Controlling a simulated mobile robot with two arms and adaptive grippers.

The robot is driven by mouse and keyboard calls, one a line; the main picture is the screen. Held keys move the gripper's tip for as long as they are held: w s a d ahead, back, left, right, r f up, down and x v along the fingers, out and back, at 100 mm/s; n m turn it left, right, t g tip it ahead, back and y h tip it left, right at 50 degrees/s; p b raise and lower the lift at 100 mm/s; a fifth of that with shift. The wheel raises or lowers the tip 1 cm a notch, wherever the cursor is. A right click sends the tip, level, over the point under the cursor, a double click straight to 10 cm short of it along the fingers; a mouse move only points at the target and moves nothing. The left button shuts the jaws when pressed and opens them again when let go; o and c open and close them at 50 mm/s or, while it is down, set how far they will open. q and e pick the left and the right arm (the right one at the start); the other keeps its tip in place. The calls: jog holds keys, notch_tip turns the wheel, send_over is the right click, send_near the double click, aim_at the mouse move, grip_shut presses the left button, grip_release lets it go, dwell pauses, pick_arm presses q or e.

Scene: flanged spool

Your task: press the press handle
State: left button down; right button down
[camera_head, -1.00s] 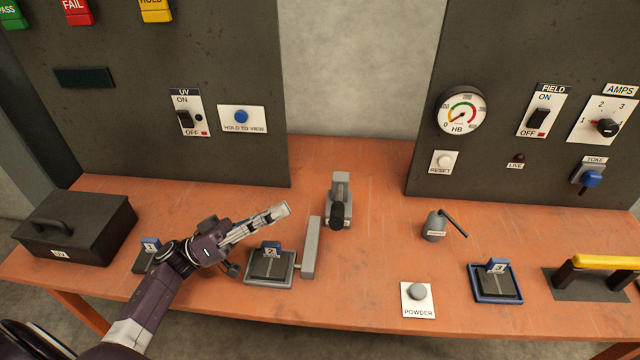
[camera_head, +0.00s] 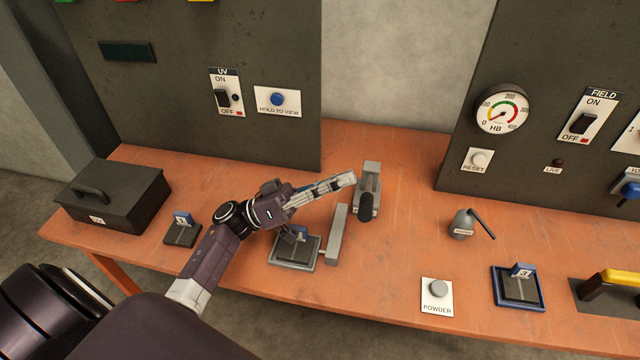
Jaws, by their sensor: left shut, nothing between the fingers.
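The press, a small grey device (camera_head: 371,177) with a black-knobbed handle (camera_head: 366,206), stands on the orange table, right of the picture's middle. The knob points toward the front. My left gripper (camera_head: 350,179) reaches in from the left, its fingers shut and empty. In the picture its fingertips lie just left of the press's upper part, behind the knob. I cannot tell whether they touch it or hover above the table. My right gripper is not in view.
A grey upright bar (camera_head: 338,234) stands beside a tray with a dark block (camera_head: 293,251), under my left wrist. A black box (camera_head: 112,196) is at left. A grey can with a lever (camera_head: 461,224) and a powder button (camera_head: 438,289) are at right. Dark panels stand behind.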

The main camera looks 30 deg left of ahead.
pick_arm(q)
jog(key=shift+s+d+f+b, duration=0.15)
jog(key=shift+d+f+b, duration=0.5)
jog(key=shift+d+b, duration=0.15)
jog(key=shift+s+d+f+b, duration=0.1)
jog(key=shift+d+f+b, duration=0.55)
jog(key=shift+b, duration=0.1)
jog(key=f, duration=0.1)
jog(key=s+f, duration=0.1)
jog(key=f, duration=0.1)
jog(key=s+f, duration=0.1)
jog(key=f, duration=0.1)
jog(key=shift+d+b, duration=0.3)
jog(key=shift+r, duration=0.1)
